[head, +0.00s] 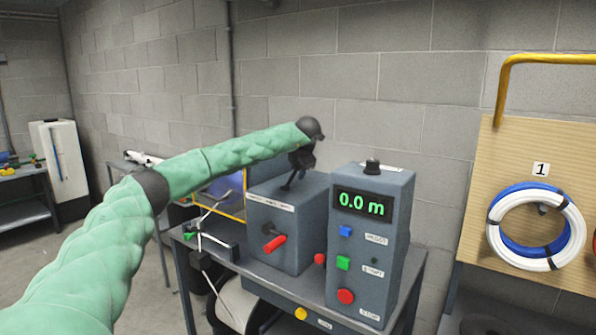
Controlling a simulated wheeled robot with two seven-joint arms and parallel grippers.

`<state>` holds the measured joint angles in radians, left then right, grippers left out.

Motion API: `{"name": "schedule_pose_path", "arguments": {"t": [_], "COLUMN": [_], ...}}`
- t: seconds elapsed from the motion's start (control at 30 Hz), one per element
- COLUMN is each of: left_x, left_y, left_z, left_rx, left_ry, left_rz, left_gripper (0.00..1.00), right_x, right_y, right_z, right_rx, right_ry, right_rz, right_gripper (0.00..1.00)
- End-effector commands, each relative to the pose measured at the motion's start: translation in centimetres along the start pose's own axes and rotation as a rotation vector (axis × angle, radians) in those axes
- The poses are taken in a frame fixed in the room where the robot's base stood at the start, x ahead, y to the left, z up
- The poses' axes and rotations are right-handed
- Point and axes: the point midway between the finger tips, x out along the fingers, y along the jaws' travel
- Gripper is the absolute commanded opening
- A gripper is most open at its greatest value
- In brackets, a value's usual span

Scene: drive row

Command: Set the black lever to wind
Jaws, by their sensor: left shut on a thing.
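The black lever (288,185) stands on top of a grey-blue box (292,233) on the metal table. It appears tilted, but my gripper covers most of it. A white label strip (270,202) runs along the box's upper front edge; its words are too small to read. My left gripper (297,173) comes down over the box top from my green-sleeved arm and is shut on the black lever. My right gripper is not in view.
A red-handled lever (275,243) juts from the box front. A board with cable coils (540,255) stands right.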

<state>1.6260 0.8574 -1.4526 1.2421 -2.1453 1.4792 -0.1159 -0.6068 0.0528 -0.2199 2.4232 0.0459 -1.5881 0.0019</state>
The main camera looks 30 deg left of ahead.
Motion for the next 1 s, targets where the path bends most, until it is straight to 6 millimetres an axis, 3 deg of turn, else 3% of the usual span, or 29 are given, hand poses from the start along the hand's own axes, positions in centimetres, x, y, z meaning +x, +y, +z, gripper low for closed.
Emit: {"name": "schedule_pose_path", "arguments": {"t": [0.07,0.1,0.2,0.57,1.0], "left_x": [0.1,0.1,0.1,-0.3,-6.3], "left_y": [-0.3,-0.3,-0.3,-0.2,-0.3], "left_z": [0.1,0.1,0.0,0.0,0.2], "left_rx": [0.004,0.004,0.004,0.002,0.004], "left_ry": [0.002,0.002,0.002,0.0,-0.001], "left_rz": [-0.003,-0.003,-0.002,-0.002,-0.001], "left_gripper": [0.0,0.37,0.55,0.55,0.55], "right_x": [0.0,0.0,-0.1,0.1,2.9], "right_y": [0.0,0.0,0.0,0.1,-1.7], "right_z": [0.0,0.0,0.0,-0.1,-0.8], "right_rx": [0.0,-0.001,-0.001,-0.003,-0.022], "right_ry": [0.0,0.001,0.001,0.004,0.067], "right_rz": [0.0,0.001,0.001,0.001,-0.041], "right_gripper": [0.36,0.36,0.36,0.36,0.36]}}
